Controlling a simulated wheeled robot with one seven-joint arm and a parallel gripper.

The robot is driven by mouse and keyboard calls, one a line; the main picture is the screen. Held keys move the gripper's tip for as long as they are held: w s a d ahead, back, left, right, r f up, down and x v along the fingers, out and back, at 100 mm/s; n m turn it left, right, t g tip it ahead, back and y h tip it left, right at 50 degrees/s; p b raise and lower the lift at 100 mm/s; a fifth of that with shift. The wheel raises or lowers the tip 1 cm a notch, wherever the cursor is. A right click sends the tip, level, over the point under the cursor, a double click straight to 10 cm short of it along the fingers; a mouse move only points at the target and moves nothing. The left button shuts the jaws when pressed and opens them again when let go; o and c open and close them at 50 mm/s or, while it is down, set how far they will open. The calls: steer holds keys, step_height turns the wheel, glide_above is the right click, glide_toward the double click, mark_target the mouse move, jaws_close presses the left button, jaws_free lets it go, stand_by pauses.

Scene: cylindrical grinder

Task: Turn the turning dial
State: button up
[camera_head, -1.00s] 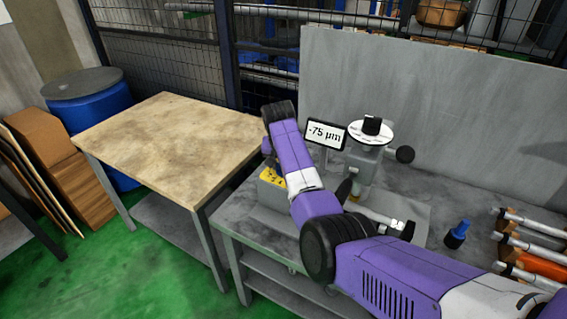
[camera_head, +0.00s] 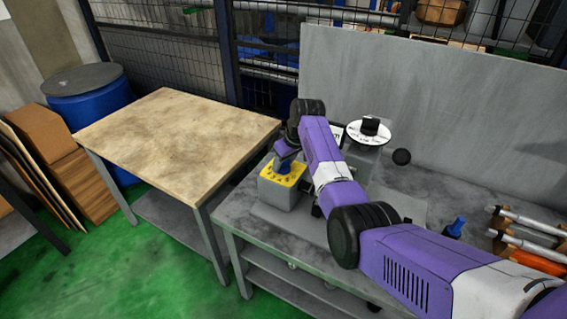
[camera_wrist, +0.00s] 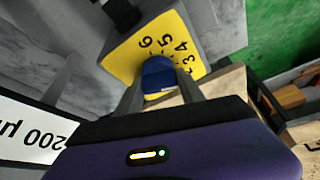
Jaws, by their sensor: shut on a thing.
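The turning dial is a blue knob (camera_wrist: 158,76) on a yellow numbered face (camera_wrist: 182,40), seen close in the wrist view. In the head view the yellow top (camera_head: 291,176) caps a small grey box on the grey bench. My gripper (camera_wrist: 160,92) has its two fingers on either side of the blue knob and is shut on it. In the head view my gripper (camera_head: 287,157) comes down over the box from above, partly hiding the knob. Where the knob points is hard to read.
A display (camera_wrist: 25,138) reading "200 µm", partly cut off, shows in the wrist view. A white disc with a black knob (camera_head: 370,128) stands behind my arm. A blue-topped item (camera_head: 456,226) and rods (camera_head: 528,241) lie right. A wooden table (camera_head: 180,135) stands left.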

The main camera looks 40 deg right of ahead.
steer(key=shift+n, duration=0.6)
steer(key=o, duration=1.3)
steer(key=shift+r, duration=0.1)
steer(key=shift+b+v, duration=0.65)
steer(key=shift+v, duration=3.15)
steer(key=shift+w+d, duration=0.1)
